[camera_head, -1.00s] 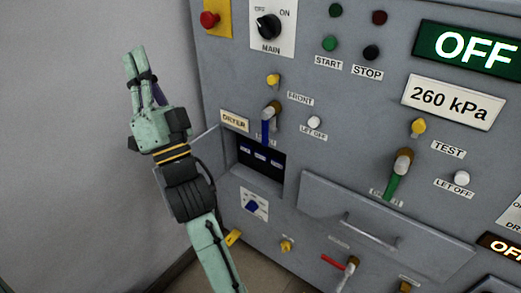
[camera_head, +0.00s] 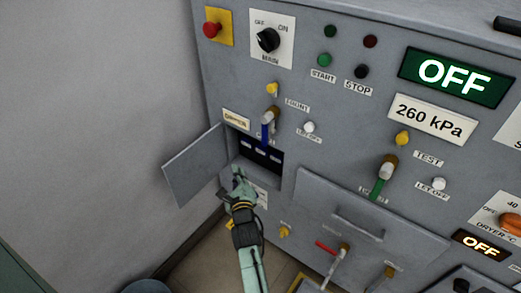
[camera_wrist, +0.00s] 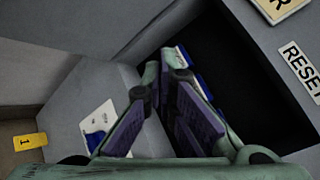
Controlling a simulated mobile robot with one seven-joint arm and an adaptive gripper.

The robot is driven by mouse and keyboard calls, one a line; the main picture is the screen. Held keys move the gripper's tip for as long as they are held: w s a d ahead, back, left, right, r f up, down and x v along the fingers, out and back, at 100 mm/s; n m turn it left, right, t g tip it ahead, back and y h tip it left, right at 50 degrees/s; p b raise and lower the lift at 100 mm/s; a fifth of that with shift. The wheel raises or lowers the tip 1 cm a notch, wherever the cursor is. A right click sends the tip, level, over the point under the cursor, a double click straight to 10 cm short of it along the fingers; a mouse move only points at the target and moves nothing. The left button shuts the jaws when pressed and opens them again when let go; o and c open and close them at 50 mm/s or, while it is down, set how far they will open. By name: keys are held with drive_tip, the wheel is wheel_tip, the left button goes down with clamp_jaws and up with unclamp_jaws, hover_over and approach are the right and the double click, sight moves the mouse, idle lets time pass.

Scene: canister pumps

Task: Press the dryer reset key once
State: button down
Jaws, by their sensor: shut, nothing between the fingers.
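The dryer recess (camera_head: 270,166) is a dark opening under a DRYER plate (camera_head: 236,121), its grey door (camera_head: 196,166) swung open to the left. Inside is a row of small white labels (camera_head: 261,154); blue keys (camera_wrist: 205,86) show partly behind my fingers in the wrist view. My gripper (camera_head: 237,174) is shut and empty, at the lower left of the recess. In the wrist view its fingertips (camera_wrist: 164,62) point into the opening. Contact with a key cannot be told, and my fingers hide part of the row.
A blue-handled valve (camera_head: 267,130) hangs just above the recess. A white plate with a blue knob (camera_wrist: 97,123) is below the opening, near my fingers. A drawer front with a handle (camera_head: 345,215) is to the right. A red-handled valve (camera_head: 335,258) is lower right.

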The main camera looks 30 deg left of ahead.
sight(262, 150)
drive_tip(key=w+d+b, duration=0.1)
drive_tip(key=w+b, duration=0.3)
drive_tip(key=w, duration=0.4)
drive_tip(key=shift+w+b, duration=0.3)
drive_tip(key=shift+w, duration=0.05)
drive_tip(key=shift+d, duration=0.1)
idle(1.3)
drive_tip(key=shift+w, duration=0.4)
